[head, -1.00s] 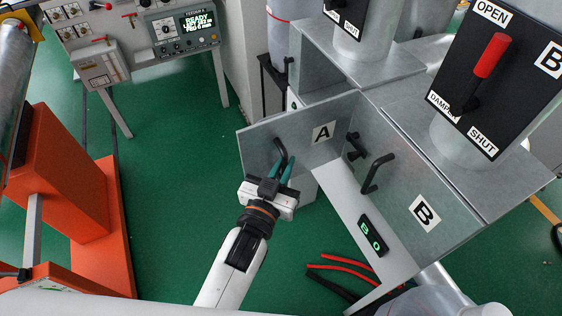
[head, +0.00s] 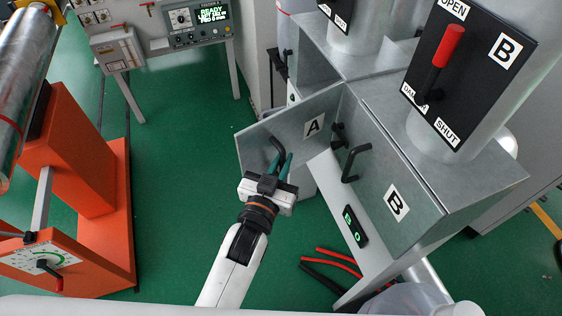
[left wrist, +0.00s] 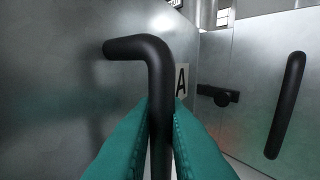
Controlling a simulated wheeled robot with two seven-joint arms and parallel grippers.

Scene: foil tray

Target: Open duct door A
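Duct door A (head: 300,138) is a grey metal panel with an "A" label, standing swung out from its duct box in the head view. It also fills the left of the left wrist view (left wrist: 60,90). Its bent black handle (left wrist: 158,85) lies between the teal fingers of my left gripper (head: 280,165). The fingers press close on both sides of the handle, and the gripper looks shut on it. The handle's lower end is hidden between the fingers (left wrist: 160,130). My right gripper is not in view.
Door B (head: 385,190), with its own black handle (head: 353,160), is closed right of door A. A damper panel B (head: 450,60) with a red lever stands above it. Red and black hoses (head: 335,262) lie below. Green floor is clear left of door A, up to an orange stand (head: 75,180).

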